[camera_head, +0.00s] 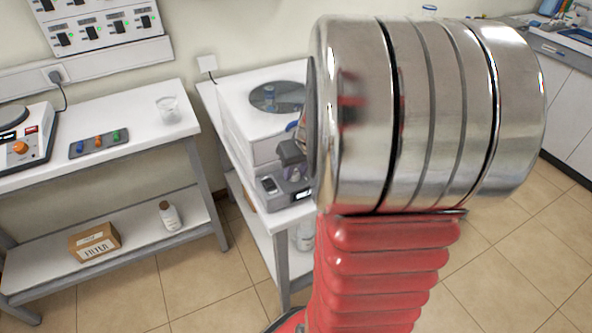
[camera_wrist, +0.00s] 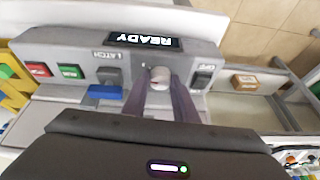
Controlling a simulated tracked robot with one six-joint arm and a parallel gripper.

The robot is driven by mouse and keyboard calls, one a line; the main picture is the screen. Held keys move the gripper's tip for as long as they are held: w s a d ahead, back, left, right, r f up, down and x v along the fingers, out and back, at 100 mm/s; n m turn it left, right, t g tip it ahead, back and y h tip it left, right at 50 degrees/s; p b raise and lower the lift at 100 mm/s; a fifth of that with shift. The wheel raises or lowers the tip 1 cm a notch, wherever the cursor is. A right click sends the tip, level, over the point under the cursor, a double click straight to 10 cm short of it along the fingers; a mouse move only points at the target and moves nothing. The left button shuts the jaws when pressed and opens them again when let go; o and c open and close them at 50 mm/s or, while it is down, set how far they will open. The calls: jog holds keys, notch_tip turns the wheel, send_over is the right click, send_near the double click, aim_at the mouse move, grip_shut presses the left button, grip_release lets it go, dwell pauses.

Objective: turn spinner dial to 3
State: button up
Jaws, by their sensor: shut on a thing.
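The spinner (camera_head: 243,113) is a white box machine with a round dark lid window, standing on a white bench in the head view. Its grey front panel (camera_wrist: 60,52) fills the upper wrist view, upside down, with a lit READY display (camera_wrist: 145,42). The pale round dial (camera_wrist: 159,73) sits below that display in the picture. My gripper (camera_wrist: 161,82) is shut on the dial, one finger on each side. In the head view my arm hides much of the spinner's right side, and the dial's setting cannot be read.
The panel also bears a red button (camera_wrist: 38,70), a green button (camera_wrist: 70,71), a latch switch (camera_wrist: 108,75) with a blue part (camera_wrist: 105,92) beside it, and a dark switch (camera_wrist: 203,77). A beaker (camera_head: 168,110) stands on the left bench. Tiled floor is clear.

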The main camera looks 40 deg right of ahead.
jog(key=shift+a+m+h, duration=0.1)
jog(key=shift+m+h, duration=0.2)
jog(key=shift+m, duration=0.6)
jog(key=shift+m+h, duration=0.3)
jog(key=shift+m, duration=0.6)
jog(key=o, duration=0.8)
jog(key=shift+c, duration=0.2)
jog(key=shift+r, duration=0.15)
jog(key=v, duration=1.3)
jog(key=shift+r, duration=0.3)
jog(key=shift+w+a, duration=0.1)
jog(key=shift+a, duration=0.05)
